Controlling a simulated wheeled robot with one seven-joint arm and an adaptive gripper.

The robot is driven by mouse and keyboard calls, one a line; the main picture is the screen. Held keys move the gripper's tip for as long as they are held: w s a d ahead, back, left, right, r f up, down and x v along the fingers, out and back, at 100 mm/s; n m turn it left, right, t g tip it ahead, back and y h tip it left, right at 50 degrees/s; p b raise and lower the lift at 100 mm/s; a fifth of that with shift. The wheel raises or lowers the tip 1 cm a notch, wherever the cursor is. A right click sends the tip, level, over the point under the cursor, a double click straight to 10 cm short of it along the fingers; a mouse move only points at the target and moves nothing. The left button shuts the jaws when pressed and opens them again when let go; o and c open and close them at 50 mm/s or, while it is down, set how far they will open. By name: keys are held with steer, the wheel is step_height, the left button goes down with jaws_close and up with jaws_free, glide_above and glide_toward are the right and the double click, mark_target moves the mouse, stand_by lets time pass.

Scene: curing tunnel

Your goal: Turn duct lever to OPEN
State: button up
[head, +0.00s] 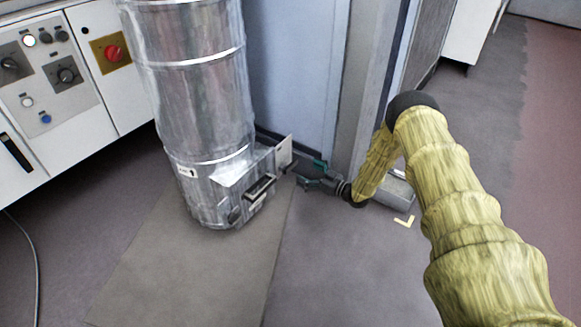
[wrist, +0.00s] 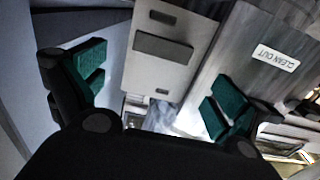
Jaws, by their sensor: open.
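The silver duct (head: 195,85) stands upright on the floor, with a metal box (head: 228,180) at its foot. A dark handle-like bar (head: 261,187) is on the box's front, and a pale upright plate (head: 284,153) sticks out at its right. I cannot tell which part is the lever, and no OPEN mark is legible. My gripper (head: 311,173) is open just right of the plate. In the wrist view, a pale plate (wrist: 145,76) with dark slots lies ahead between the teal fingers of my gripper (wrist: 152,88), with nothing visibly gripped. A CLEAN OUT label (wrist: 275,58) is on the duct.
White control cabinets (head: 110,75) with knobs and a red switch stand at left. A pale blue wall panel (head: 295,70) and grey post (head: 362,80) are close behind my gripper. A low metal block (head: 394,190) lies on the floor. The front floor is clear.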

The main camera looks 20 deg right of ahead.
mark_target(292, 164)
steer(key=b+x, duration=0.2)
steer(key=x, duration=0.4)
steer(key=shift+w+a+f+b, duration=0.15)
steer(key=shift+w+b, duration=0.05)
steer(key=shift+b, duration=0.15)
steer(key=shift+x, duration=0.75)
steer(key=c, duration=1.5)
steer(key=shift+o, duration=0.2)
